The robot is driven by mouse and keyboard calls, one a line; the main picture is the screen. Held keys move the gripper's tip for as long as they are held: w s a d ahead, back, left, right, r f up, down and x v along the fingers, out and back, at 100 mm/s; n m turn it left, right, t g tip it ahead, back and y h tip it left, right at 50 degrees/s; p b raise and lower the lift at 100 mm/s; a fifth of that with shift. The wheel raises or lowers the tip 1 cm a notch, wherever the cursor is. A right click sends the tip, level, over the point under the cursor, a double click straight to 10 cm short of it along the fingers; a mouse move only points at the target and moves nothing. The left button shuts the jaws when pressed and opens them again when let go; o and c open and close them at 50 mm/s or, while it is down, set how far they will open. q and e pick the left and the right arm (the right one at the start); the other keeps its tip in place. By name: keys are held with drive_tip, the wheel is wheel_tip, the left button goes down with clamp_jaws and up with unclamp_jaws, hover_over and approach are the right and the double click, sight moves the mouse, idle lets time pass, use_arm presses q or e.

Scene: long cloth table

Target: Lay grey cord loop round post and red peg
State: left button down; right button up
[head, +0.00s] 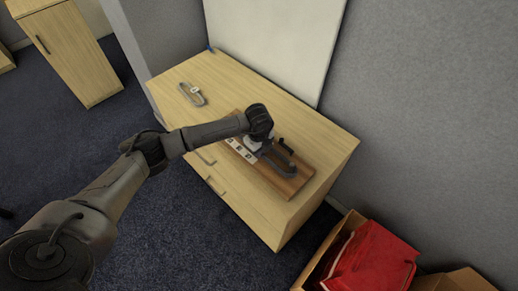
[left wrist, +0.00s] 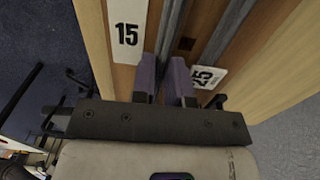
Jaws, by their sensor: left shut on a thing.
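My left gripper (head: 257,146) is low over a brown wooden board (head: 297,183) on the cabinet top. In the left wrist view its two fingers (left wrist: 166,84) are closed on the grey cord loop (left wrist: 164,42). The cord's two sides run away from the fingers along the board. In the head view the grey cord loop (head: 283,162) extends to the right of the gripper, above or on the board. A dark upright piece (head: 286,147) stands beside it; I cannot tell if it is the post. I cannot make out the red peg. My right gripper is not in view.
White number labels (head: 242,150) lie along the board; one label (left wrist: 127,35) reads 15. Another grey loop with a pale piece (head: 193,93) lies at the back left of the wooden cabinet top (head: 232,82). A white panel (head: 275,40) stands behind. A red bag (head: 372,262) sits in a box below right.

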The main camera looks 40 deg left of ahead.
use_arm(q)
drive_tip(key=c, duration=1.1)
unclamp_jaws()
drive_tip(key=shift+o, duration=0.2)
drive_tip(key=shift+r, duration=0.1)
drive_tip(key=shift+r, duration=0.3)
wheel_tip(320, 180, up, 13)
drive_tip(key=shift+p, duration=0.4)
